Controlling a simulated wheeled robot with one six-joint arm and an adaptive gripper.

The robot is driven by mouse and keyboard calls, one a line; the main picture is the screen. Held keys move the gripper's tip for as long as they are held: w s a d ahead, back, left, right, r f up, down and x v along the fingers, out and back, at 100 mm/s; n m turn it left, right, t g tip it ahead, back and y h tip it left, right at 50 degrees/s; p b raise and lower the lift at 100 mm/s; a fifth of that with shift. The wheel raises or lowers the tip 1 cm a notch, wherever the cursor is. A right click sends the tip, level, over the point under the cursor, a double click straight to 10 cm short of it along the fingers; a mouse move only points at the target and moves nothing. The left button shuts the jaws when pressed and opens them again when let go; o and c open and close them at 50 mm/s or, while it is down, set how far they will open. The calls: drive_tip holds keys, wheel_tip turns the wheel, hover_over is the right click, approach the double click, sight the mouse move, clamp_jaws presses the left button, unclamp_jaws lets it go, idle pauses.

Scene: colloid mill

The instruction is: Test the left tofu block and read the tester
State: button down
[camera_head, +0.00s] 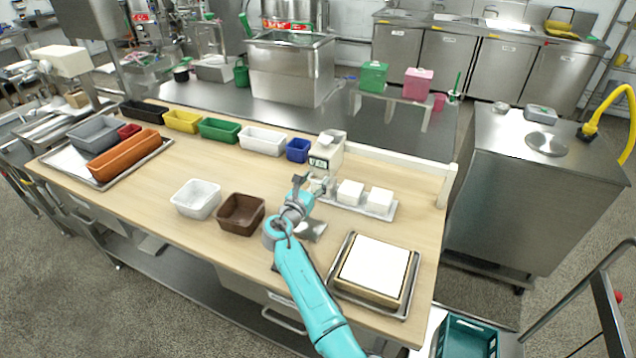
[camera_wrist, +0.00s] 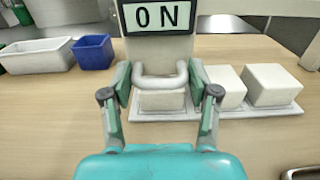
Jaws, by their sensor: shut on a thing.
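The tester (camera_head: 333,158) is a white upright device at the back of the wooden table; its display (camera_wrist: 158,17) reads "ON" in the wrist view. My gripper (camera_wrist: 161,85) is shut on the white U-shaped handle (camera_wrist: 160,82) at the front of the tester, with one finger at each side. The left tofu block (camera_wrist: 162,101) is a white block behind and below the handle, partly hidden by it. The middle tofu block (camera_head: 350,192) and right tofu block (camera_head: 379,200) stand beside it on a pale tray (camera_head: 362,210). Whether the tester touches the left block is unclear.
A white bin (camera_head: 196,199) and a brown bin (camera_head: 241,213) stand left of my arm. A board on a metal tray (camera_head: 374,270) lies at the front right. Coloured bins, including a blue one (camera_head: 298,150), line the back edge. The table's middle left is clear.

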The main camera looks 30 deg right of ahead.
drive_tip(key=shift+w+a, duration=0.1)
drive_tip(key=shift+a, duration=0.05)
drive_tip(key=c, duration=0.6)
unclamp_jaws()
drive_tip(key=v, duration=1.2)
